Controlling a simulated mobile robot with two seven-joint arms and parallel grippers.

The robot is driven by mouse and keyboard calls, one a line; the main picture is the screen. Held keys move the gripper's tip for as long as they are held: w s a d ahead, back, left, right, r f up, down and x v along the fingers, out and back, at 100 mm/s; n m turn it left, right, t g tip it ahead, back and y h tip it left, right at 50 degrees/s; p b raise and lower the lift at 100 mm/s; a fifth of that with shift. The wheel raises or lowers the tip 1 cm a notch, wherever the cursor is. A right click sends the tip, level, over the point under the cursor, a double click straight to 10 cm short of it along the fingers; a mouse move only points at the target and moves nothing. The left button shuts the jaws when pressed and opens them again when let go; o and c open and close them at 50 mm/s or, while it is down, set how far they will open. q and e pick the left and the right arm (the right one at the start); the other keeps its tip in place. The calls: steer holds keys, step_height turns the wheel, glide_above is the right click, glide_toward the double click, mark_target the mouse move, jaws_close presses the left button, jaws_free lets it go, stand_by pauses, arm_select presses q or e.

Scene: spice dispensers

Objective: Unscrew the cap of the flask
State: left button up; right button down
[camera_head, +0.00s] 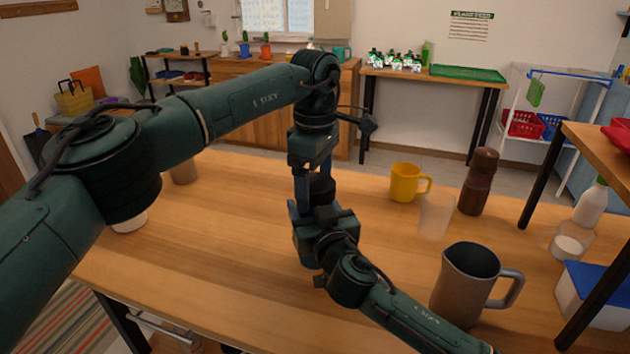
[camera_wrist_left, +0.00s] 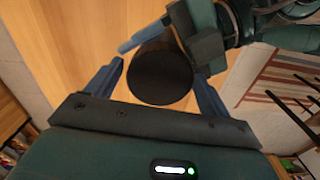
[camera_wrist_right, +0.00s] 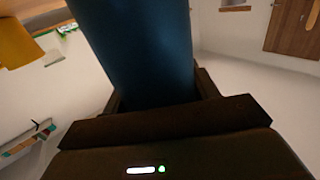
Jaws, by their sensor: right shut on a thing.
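The flask is a dark blue cylinder that fills the middle of the right wrist view (camera_wrist_right: 145,45). My right gripper (camera_wrist_right: 150,95) is shut on its body. In the head view the right gripper (camera_head: 325,235) is at the table's middle, and the flask's body is mostly hidden. The flask's dark round cap (camera_wrist_left: 160,76) shows from above in the left wrist view and as a dark cylinder in the head view (camera_head: 321,189). My left gripper (camera_head: 313,180) points down over the cap. Its blue fingers (camera_wrist_left: 155,68) stand open on either side of the cap, with gaps visible.
On the wooden table (camera_head: 230,240) stand a yellow mug (camera_head: 404,183), a frosted cup (camera_head: 435,215), a brown grinder (camera_head: 478,182) and a grey-brown pitcher (camera_head: 462,285) beside my right forearm. A shelf (camera_head: 605,145) rises at the right. The table's left middle is mostly clear.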

arm_select(q)
steer(key=shift+o, duration=0.5)
steer(key=shift+r, duration=0.1)
step_height(320, 180, up, 4)
steer(key=shift+f, duration=0.1)
step_height(320, 180, up, 4)
steer(key=shift+f+n, duration=0.1)
steer(key=shift+n, duration=0.5)
steer(key=shift+c, duration=0.5)
steer(key=shift+f, duration=3.95)
steer(key=shift+c, duration=0.2)
steer(key=c, duration=0.9)
steer(key=o, duration=1)
steer(key=shift+r, duration=0.1)
